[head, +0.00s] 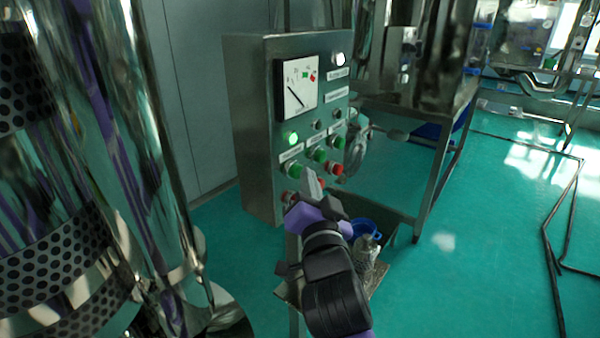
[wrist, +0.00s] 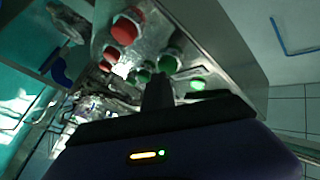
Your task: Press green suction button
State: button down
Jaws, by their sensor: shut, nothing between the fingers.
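A steel control box (head: 250,110) stands ahead with a row of green buttons on its front: a left one (head: 295,170), a middle one (head: 319,155) and a right one (head: 338,142). The labels are too small to read, so I cannot tell which is the suction button. My gripper (head: 312,182) is shut and empty, just in front of and below the left green button in the head view.
Red buttons, one of them on the right (head: 336,168), sit below the green ones. A green lamp (head: 291,138) glows under a dial gauge (head: 298,88). A shiny perforated metal cylinder (head: 60,250) fills the left.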

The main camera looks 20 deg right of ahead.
jog(key=shift+s+d, duration=0.35)
jog(key=shift+s, duration=0.25)
jog(key=s+d, duration=0.1)
jog(key=s, duration=0.1)
jog(key=s+d+p, duration=0.1)
jog(key=s+d, duration=0.1)
dwell(0.4)
